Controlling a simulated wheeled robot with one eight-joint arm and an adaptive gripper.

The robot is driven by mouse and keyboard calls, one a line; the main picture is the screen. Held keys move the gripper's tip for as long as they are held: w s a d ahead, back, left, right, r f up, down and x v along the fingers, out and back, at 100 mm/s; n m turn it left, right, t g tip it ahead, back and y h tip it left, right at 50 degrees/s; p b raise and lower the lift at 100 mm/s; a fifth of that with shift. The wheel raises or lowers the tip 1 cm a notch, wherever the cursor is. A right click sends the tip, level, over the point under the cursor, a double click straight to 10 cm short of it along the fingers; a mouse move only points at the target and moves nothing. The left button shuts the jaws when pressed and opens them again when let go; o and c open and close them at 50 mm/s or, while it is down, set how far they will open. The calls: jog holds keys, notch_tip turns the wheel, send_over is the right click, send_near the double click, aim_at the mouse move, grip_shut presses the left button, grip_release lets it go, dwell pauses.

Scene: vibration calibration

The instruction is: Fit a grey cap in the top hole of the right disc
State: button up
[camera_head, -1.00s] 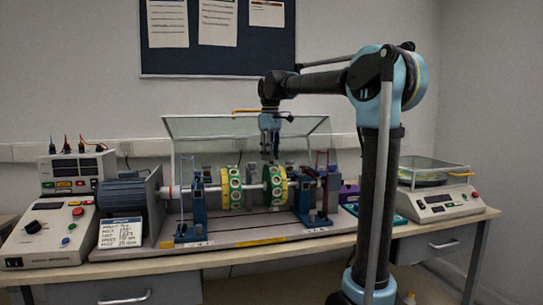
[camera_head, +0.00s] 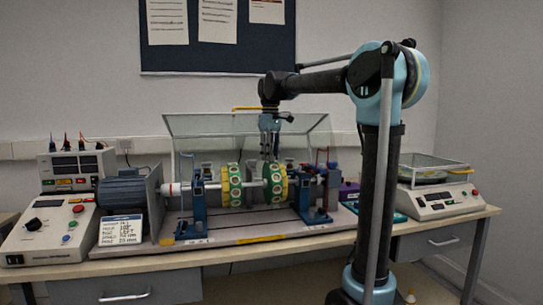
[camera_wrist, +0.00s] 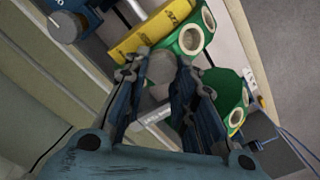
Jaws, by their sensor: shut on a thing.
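The right disc (camera_head: 278,183) is green with a yellow part and pale-ringed holes. It sits on a horizontal shaft in the middle of the bench rig. My gripper (camera_head: 269,157) points down just above this disc. In the wrist view my gripper (camera_wrist: 160,85) is shut on a grey cap (camera_wrist: 160,68), held between its fingertips close to the right disc (camera_wrist: 150,32). The fingers and cap hide the disc's top hole, so I cannot tell whether the cap touches it. The left disc (camera_head: 232,185) stands beside it on the same shaft, and its green side also shows in the wrist view (camera_wrist: 226,88).
Blue supports (camera_head: 196,205) carry the shaft at either side. A tilted clear guard (camera_head: 215,125) stands behind the discs. A motor (camera_head: 122,193) and control boxes are at the left. A balance (camera_head: 437,201) stands at the right.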

jog(key=shift+f, duration=0.25)
jog(key=o, duration=0.7)
notch_tip(320, 180, up, 12)
jog(key=shift+f, duration=0.1)
dwell(0.3)
jog(key=s+d+f+m+t, duration=0.1)
jog(key=s+d+f+m, duration=0.4)
jog(key=s+d+f, duration=1.1)
jog(key=s+d+f+m, duration=0.2)
jog(key=s+f, duration=0.3)
jog(key=f, duration=0.4)
jog(key=s+d+f+m, duration=0.2)
jog(key=s+f, duration=0.3)
jog(key=f, duration=0.4)
jog(key=s+d+f+m+t, duration=0.1)
jog(key=s+d+f+m, duration=0.1)
jog(key=s+f, duration=0.4)
jog(key=shift+d+f, duration=0.15)
jog(key=shift+f, duration=0.9)
jog(key=shift+d+f, duration=0.1)
jog(key=shift+f, duration=0.9)
